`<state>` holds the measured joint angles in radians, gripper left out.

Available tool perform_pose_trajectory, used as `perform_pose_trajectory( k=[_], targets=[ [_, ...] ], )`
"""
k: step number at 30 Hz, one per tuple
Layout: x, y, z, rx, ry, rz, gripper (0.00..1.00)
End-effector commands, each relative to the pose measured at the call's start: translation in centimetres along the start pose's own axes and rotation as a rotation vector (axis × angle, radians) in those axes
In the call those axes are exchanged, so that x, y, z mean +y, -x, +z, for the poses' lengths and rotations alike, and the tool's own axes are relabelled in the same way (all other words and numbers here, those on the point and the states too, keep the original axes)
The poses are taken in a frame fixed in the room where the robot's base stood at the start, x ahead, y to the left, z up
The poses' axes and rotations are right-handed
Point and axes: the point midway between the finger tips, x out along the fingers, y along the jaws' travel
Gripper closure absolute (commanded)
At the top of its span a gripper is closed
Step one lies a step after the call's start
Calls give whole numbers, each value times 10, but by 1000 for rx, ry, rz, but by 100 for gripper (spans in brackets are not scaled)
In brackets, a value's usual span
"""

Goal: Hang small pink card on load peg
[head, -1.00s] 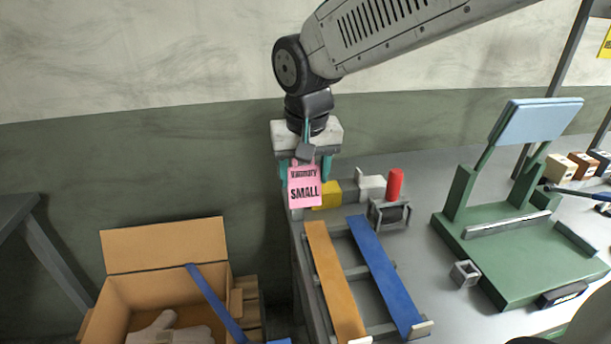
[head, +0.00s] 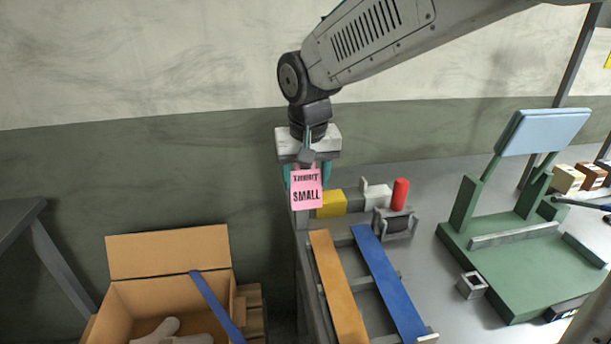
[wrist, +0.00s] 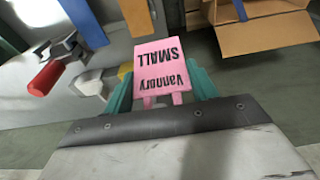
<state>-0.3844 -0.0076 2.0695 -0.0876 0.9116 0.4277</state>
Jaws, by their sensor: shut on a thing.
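The small pink card (head: 306,189) reads "SMALL" and hangs upright below my gripper (head: 306,172) in the head view. In the wrist view the card (wrist: 160,68) sits between the teal fingers of my gripper (wrist: 160,92), which is shut on it. The card is above the left back end of the grey bench (head: 440,262), near a yellow block (head: 331,204). I cannot make out the load peg for certain in either view.
A red cylinder (head: 400,194) stands behind the orange strip (head: 338,285) and blue strip (head: 388,280). A green stand (head: 520,262) with a pale blue panel is to the right. An open cardboard box (head: 168,256) is at the lower left.

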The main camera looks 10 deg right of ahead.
Motion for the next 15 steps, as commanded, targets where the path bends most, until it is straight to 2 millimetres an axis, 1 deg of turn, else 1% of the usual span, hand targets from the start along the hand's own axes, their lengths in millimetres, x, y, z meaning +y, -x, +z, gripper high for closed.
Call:
perform_pose_trajectory(
  k=[12,13,15],
  targets=[
    [0,0,0,0,0,0,64],
    [0,0,0,0,0,0,35],
    [0,0,0,0,0,0,18]
  ],
)
